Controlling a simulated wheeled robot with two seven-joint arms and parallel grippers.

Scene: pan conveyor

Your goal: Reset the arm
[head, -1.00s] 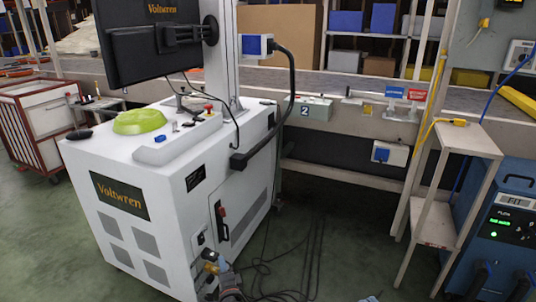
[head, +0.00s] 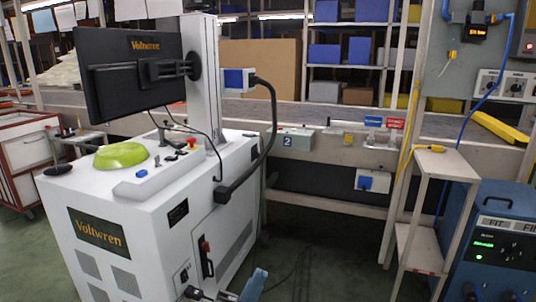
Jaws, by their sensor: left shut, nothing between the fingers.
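My left gripper (head: 193,293) shows at the bottom edge, in front of the lower part of the white Voltwren cabinet (head: 150,225). It is shut with nothing held, and part of it is cut off by the frame. A blue part of my own arm shows just to its right. My right gripper is not in view.
A monitor (head: 125,75) and a green bowl-like item (head: 121,155) are on the cabinet. A conveyor bench (head: 330,150) runs behind. A pale stand (head: 425,205) and a blue machine (head: 490,240) stand at the right. Green floor (head: 330,265) lies open between.

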